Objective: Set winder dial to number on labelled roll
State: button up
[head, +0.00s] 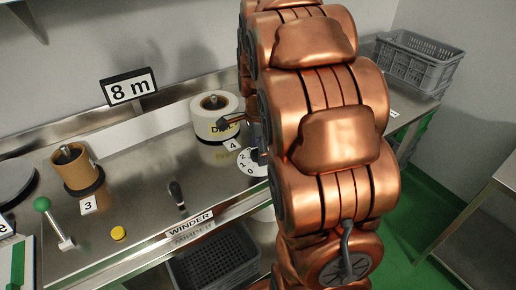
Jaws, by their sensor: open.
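A white roll (212,108) stands on a dark spindle at the back of the steel bench. The label on its side starts "DIAL"; the rest is hidden by my gripper. A white winder dial (253,163) lies on the bench in front of it, with 2, 1 and 0 readable. My copper arm hides the dial's right side, and I cannot tell its setting. My gripper (239,131) is open, above the bench between the roll and the dial. One dark finger crosses in front of the roll's label; I see no object in the gripper.
A card "4" (231,145) sits before the white roll. A brown roll (72,166) with card "3" (88,205), a green-knobbed lever (53,223), a yellow button (118,233) and a black lever (177,195) stand left. An "8 m" sign (129,87) stands behind.

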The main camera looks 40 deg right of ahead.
jog(key=c, duration=1.1)
jog(key=shift+c, duration=0.2)
jog(key=shift+f, duration=0.1)
